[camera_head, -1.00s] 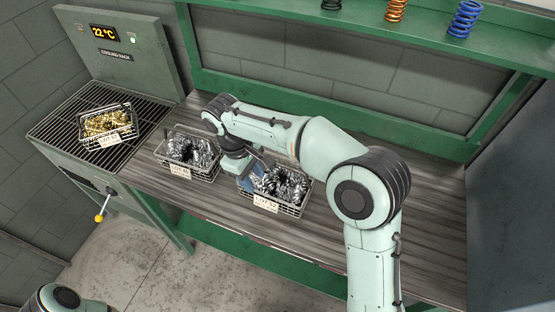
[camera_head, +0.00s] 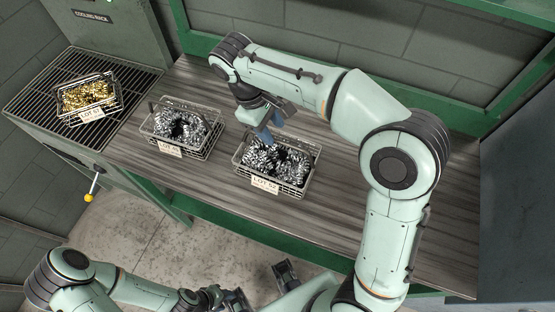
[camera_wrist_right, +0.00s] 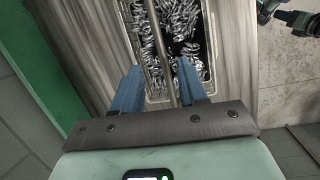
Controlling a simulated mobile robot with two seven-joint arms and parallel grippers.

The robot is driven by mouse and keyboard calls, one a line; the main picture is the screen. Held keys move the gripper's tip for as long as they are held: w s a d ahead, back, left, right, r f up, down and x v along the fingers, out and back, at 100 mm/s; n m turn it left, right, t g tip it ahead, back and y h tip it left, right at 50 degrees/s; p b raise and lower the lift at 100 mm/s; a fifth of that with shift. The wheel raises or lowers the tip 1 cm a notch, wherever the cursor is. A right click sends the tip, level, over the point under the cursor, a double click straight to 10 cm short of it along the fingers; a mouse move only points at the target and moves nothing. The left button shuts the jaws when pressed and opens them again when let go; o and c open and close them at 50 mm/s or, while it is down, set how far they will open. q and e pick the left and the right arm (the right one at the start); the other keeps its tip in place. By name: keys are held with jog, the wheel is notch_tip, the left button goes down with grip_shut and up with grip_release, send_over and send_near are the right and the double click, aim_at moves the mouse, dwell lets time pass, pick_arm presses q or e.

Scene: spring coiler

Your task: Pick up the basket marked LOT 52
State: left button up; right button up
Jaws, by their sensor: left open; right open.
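A wire basket (camera_head: 237,184) full of silver springs stands on the bench; its front tag (camera_head: 265,184) appears to read LOT 52. My right gripper (camera_head: 268,130) is open, with its blue fingers over the back part of this basket. In the right wrist view, the basket (camera_wrist_right: 212,70) lies beyond the open fingers (camera_wrist_right: 160,68), and a thin metal bar, seemingly its handle, runs between them. I cannot tell whether they touch the bar. My left gripper (camera_head: 262,287) is open and empty at the bottom of the head view, in front of the bench.
A similar basket (camera_head: 155,140) of silver springs stands left of it, its tag too small to read surely. A basket (camera_head: 121,100) of gold springs sits on the cooling rack (camera_head: 30,90). A yellow-knobbed lever (camera_head: 90,197) projects from the rack's front. The bench (camera_head: 350,225) is bare at right.

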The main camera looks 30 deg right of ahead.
aim_at(277, 140)
jog(key=x, duration=0.2)
jog(key=b+x, duration=0.1)
jog(key=x, duration=0.2)
jog(key=shift+s+f, duration=0.1)
jog(key=shift+s, duration=0.15)
jog(key=shift+a, duration=0.1)
grip_shut()
dwell(1.1)
